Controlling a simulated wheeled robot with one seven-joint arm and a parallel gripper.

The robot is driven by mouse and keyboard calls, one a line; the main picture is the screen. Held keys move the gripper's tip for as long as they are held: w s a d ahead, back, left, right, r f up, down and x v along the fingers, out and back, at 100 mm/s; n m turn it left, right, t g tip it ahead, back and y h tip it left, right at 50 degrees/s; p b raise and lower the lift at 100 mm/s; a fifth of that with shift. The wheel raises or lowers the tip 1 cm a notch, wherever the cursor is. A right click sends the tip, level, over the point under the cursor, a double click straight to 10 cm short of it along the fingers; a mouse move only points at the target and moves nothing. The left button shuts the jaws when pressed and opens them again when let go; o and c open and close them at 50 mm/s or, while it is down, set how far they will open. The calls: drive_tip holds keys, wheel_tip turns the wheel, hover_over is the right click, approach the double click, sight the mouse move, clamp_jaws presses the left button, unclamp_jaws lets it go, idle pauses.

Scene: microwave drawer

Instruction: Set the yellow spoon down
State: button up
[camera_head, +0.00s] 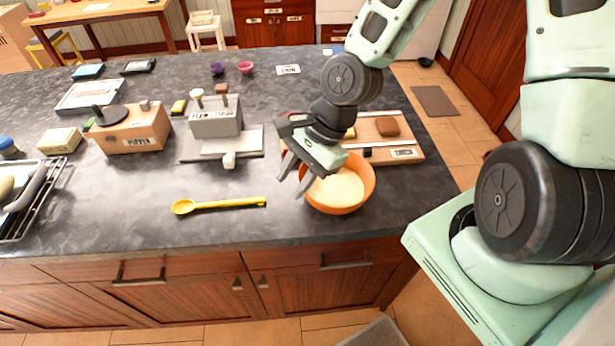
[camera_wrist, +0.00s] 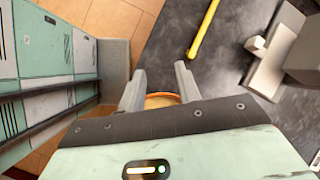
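The yellow spoon (camera_head: 218,204) lies flat on the dark countertop, left of the orange bowl, with its round head to the left. Its handle end also shows in the wrist view (camera_wrist: 203,30), beyond my fingertips and apart from them. My gripper (camera_head: 292,179) is over the left rim of the orange bowl (camera_head: 345,191), which holds something pale. In the wrist view the two fingers (camera_wrist: 160,80) stand apart with nothing seen between them but part of the bowl's rim below. I cannot tell whether a finger touches the rim.
A grey press-like device (camera_head: 215,118) stands behind the spoon. A wooden box (camera_head: 132,131) is further left, and a wire rack (camera_head: 38,205) is at the far left. A wooden board (camera_head: 388,140) lies behind the bowl. The counter around the spoon is clear.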

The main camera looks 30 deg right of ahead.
drive_tip(key=s+a+r+n+h, duration=0.1)
drive_tip(key=s+r+n+h, duration=0.1)
drive_tip(key=s+r+n, duration=0.4)
drive_tip(key=s+a+r+n+h, duration=0.2)
drive_tip(key=s+r+n, duration=0.4)
drive_tip(key=n, duration=1)
drive_tip(key=shift+s+r+g+h, duration=0.3)
drive_tip(key=shift+r+h, duration=0.1)
drive_tip(key=shift+h, duration=0.2)
drive_tip(key=shift+a, duration=0.1)
wheel_tip(320, 180, down, 5)
drive_tip(key=b, duration=0.5)
drive_tip(key=shift+f, duration=0.2)
